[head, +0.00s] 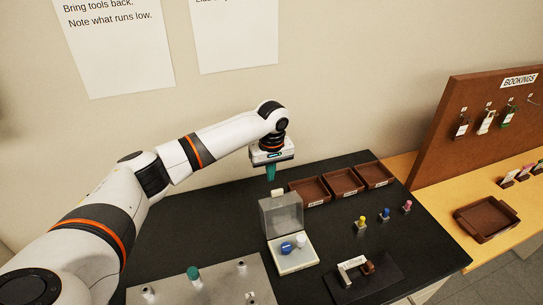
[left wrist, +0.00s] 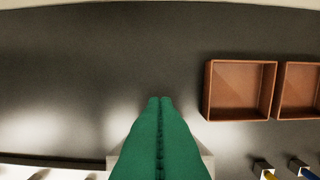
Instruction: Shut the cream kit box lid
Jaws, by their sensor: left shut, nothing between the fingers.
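The cream kit box (head: 294,259) stands on the black table with its translucent lid (head: 281,214) raised upright at the back. A blue piece (head: 286,247) and a white piece (head: 301,240) lie inside it. My left gripper (head: 271,178) points down above and just behind the raised lid's top edge, with its green fingers shut and empty. In the left wrist view the shut green fingers (left wrist: 160,102) cover most of the box, and only pale edges show beside them. I cannot tell whether the fingers touch the lid. My right gripper is out of view.
Three brown trays (head: 343,181) stand behind and right of the box. Small coloured pegs (head: 384,214) stand to the right. A dark mat (head: 362,278) with small parts lies at front right, and a grey plate (head: 205,282) with posts at front left.

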